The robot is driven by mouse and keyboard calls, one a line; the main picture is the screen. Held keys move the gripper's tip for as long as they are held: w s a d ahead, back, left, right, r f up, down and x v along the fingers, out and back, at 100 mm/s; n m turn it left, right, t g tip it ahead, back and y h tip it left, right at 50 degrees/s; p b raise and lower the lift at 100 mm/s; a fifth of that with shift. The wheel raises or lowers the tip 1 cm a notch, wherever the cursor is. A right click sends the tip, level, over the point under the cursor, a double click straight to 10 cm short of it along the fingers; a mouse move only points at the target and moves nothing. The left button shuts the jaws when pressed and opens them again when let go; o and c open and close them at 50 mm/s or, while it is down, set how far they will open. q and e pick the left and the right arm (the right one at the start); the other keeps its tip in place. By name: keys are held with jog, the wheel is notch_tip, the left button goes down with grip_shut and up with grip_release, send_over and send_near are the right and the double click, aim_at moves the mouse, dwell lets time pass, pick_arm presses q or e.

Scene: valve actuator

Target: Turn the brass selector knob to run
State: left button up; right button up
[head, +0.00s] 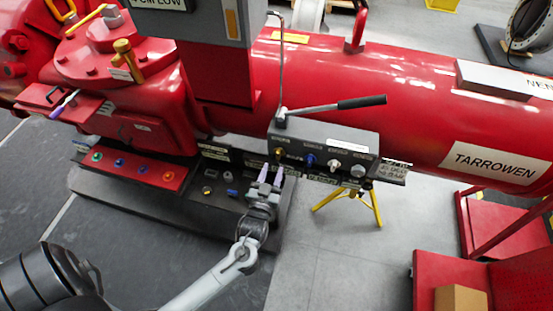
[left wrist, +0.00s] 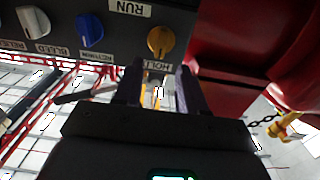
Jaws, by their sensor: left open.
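The brass selector knob (left wrist: 160,41) is at the top centre of the left wrist view, on a dark control box (head: 338,142). The picture is upside down there: a RUN label (left wrist: 130,8) shows above and left of the knob, and a partly hidden label that seems to read HOLD (left wrist: 155,64) lies just below it. I cannot tell the knob's setting clearly. In the head view the knob (head: 278,152) is small, at the box's left end. My left gripper (head: 270,173) is open and empty, its two fingers (left wrist: 158,86) pointing at the box just short of the knob, not around it.
A blue knob (left wrist: 90,30) and a white knob (left wrist: 33,22) sit beside the brass one. A lever with a black grip (head: 360,102) lies above the box. The red actuator cylinder (head: 400,90) is behind. A dark bench panel (head: 215,207) with small parts lies left.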

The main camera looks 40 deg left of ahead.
aim_at(278, 155)
pick_arm(q)
jog(key=shift+x, duration=2.85)
jog(key=shift+c, duration=0.3)
grip_shut()
